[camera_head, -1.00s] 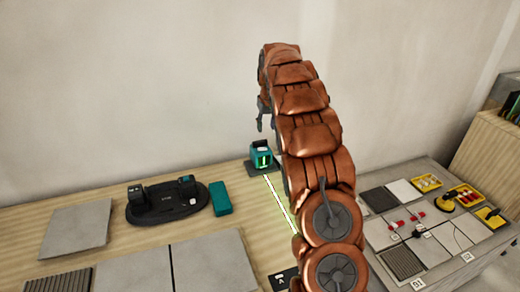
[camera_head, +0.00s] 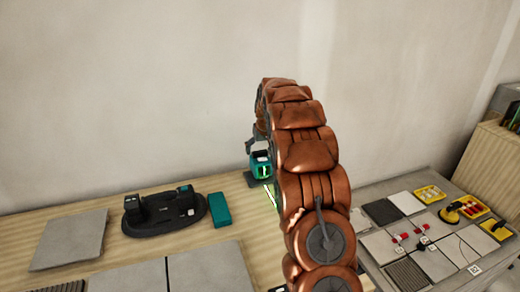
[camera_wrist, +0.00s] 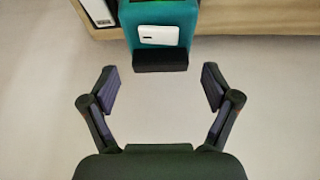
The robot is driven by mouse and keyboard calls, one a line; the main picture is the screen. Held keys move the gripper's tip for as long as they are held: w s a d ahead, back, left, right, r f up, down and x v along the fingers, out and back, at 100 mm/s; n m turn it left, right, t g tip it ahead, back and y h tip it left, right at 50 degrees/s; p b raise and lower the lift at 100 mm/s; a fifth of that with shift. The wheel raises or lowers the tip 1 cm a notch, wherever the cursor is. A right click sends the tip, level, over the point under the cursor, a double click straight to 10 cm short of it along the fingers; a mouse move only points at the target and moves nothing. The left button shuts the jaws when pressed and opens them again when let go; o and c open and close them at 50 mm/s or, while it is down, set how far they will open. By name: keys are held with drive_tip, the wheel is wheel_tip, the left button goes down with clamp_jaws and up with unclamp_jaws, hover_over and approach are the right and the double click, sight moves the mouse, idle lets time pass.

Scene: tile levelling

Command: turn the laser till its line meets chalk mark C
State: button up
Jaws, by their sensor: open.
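The teal laser (camera_head: 261,168) stands at the back of the wooden bench near the wall. Its bright green line (camera_head: 271,196) runs from it toward the front of the bench and then goes behind my arm. In the wrist view the laser (camera_wrist: 160,16) is at the top, with a white label and a black block at its near end. My gripper (camera_wrist: 160,84) is open and empty, its fingers apart and short of the laser. In the head view my gripper (camera_head: 257,143) hangs just above the laser. I cannot make out chalk mark C.
A black tray (camera_head: 165,226) with devices and a teal box (camera_head: 220,210) lie left of the laser. Grey tiles (camera_head: 69,240) cover the left and front. A right-hand bench holds several tiles, yellow trays (camera_head: 429,194) and red-handled tools.

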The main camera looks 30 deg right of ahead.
drive_tip(key=shift+w+f, duration=0.25)
drive_tip(key=shift+f, duration=0.35)
drive_tip(key=shift+c, duration=0.3)
drive_tip(key=c, duration=1.1)
drive_tip(key=shift+n+b, duration=0.3)
drive_tip(key=shift+b, duration=0.4)
drive_tip(key=shift+r, duration=0.1)
drive_tip(key=o, duration=1.2)
drive_tip(key=shift+c, duration=0.2)
